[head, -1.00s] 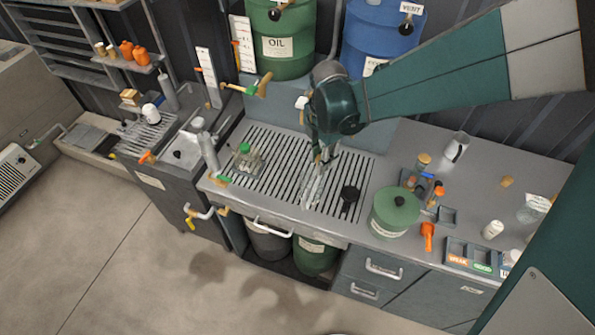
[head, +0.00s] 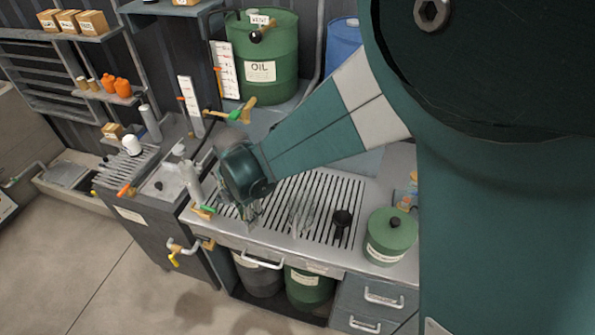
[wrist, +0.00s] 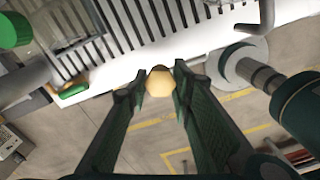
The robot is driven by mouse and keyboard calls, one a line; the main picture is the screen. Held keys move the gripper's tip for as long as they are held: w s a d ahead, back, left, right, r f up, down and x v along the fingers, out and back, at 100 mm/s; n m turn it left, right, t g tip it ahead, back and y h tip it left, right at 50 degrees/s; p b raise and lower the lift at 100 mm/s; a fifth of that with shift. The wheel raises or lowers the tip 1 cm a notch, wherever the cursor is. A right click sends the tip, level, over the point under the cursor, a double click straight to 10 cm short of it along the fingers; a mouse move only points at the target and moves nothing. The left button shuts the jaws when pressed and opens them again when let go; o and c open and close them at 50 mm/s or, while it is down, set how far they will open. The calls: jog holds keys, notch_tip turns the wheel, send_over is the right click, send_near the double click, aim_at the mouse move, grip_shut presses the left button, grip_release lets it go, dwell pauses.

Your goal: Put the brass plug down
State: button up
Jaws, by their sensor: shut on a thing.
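The brass plug (wrist: 159,83) is a small rounded yellow-tan piece with a darker top. In the wrist view it sits between the fingertips of my gripper (wrist: 157,75), which is shut on it. In the head view my gripper (head: 251,212) points down at the left part of the slatted drain grate (head: 322,196); the plug cannot be made out there. The wrist view shows the counter's edge and the floor beyond the plug. How high the plug is held is hard to tell.
A green-lidded jar (wrist: 14,30) is at the wrist view's upper left. A green lidded pot (head: 390,238) is to the right. A grey cylinder (head: 191,182) stands left of my gripper.

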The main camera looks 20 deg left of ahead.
jog(key=shift+s+a+f, duration=0.3)
jog(key=shift+s+a, duration=0.1)
jog(key=shift+w, duration=0.1)
send_over(270, 192)
jog(key=shift+s+f, duration=0.3)
jog(key=shift+f, duration=1.25)
jog(key=shift+f, duration=0.1)
jog(key=shift+f, duration=1.55)
jog(key=shift+w+f, duration=0.2)
jog(key=shift+f, duration=0.05)
